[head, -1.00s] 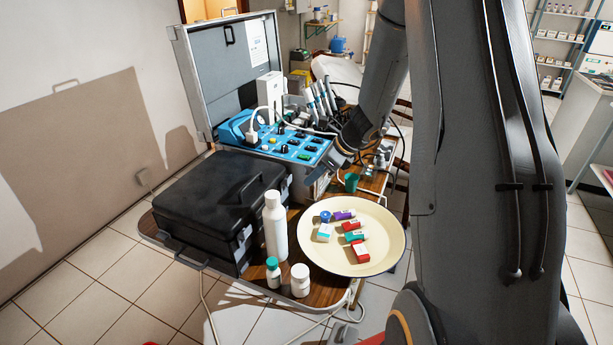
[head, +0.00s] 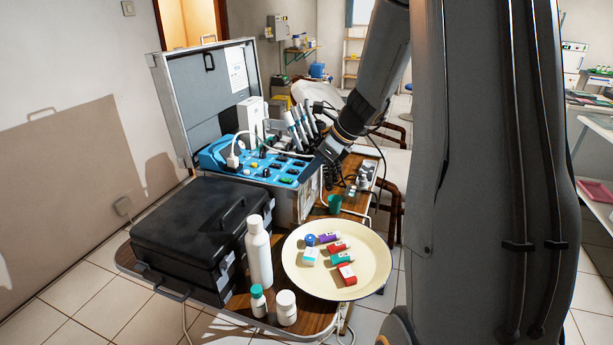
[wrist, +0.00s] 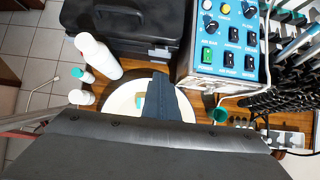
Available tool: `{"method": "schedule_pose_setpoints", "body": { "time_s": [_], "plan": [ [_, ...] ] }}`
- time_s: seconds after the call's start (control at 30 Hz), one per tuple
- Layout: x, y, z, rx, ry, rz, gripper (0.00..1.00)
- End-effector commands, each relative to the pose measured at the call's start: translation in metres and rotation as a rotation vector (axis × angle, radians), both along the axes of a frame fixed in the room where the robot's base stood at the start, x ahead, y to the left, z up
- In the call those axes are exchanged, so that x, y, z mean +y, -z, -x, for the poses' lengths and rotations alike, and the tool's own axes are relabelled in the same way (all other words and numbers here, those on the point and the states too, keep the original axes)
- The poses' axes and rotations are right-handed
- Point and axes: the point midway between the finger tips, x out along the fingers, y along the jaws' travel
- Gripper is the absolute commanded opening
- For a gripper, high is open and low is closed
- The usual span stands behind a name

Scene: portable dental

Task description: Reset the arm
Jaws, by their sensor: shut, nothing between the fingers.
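My arm comes down from the top of the head view. My gripper (head: 316,172) hangs over the front right corner of the blue dental unit panel (head: 262,168). In the wrist view, my dark gripper (wrist: 160,82) is shut with nothing held, and it covers part of the cream round tray (wrist: 120,98). In the head view the tray (head: 300,280) lies in front of the gripper, apart from it. Several small labelled boxes and tubes lie on it, including a red and white one (head: 346,274).
A black case (head: 190,225) is on the left of the wooden table. A tall white bottle (head: 259,255) and two small bottles (head: 286,308) stand at the front. A green cup (head: 335,203) stands behind the tray. Handpieces (head: 300,125) stand upright behind the panel.

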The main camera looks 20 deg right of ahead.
Motion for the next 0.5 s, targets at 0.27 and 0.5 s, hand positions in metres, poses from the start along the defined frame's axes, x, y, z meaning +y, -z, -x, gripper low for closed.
{"method": "schedule_pose_setpoints", "body": {
  "time_s": [0.27, 0.5],
  "plan": [
    [0.0, 0.0, 0.0, 0.0, 0.0, 0.0, 0.0],
    [0.059, 0.016, 0.066, -0.052, -0.549, 0.284, 0.0]
  ]
}}
